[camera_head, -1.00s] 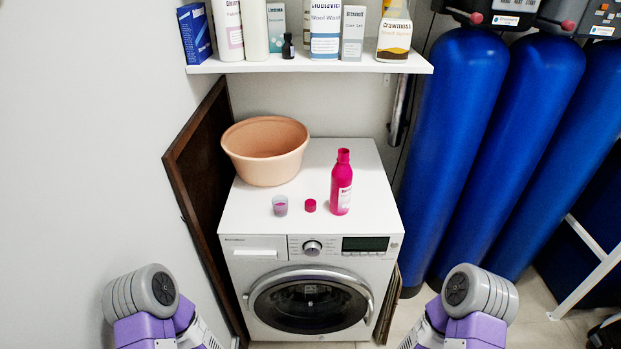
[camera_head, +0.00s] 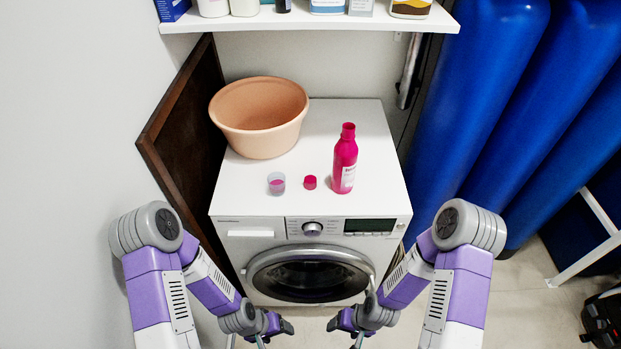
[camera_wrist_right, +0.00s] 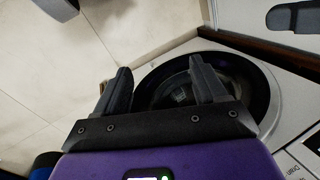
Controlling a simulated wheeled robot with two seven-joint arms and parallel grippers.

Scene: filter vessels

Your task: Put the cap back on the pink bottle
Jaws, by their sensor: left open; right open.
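The pink bottle (camera_head: 344,160) stands upright and uncapped on top of the white washing machine, right of the middle. Its pink cap (camera_head: 310,182) lies on the machine top, left of the bottle and apart from it. My left gripper (camera_head: 277,333) is low in front of the machine, and the head view shows its fingers only in small part. My right gripper (camera_head: 346,333) is low in front of the machine too, right of the left one. In the right wrist view its two dark fingers (camera_wrist_right: 158,88) are apart with nothing between them.
A small clear cup (camera_head: 276,183) with pink contents stands left of the cap. A peach basin (camera_head: 259,118) sits at the back left of the washing machine (camera_head: 260,201). A shelf (camera_head: 300,22) with bottles overhangs behind. Blue tanks (camera_head: 480,90) stand at right. The machine top's front is mostly clear.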

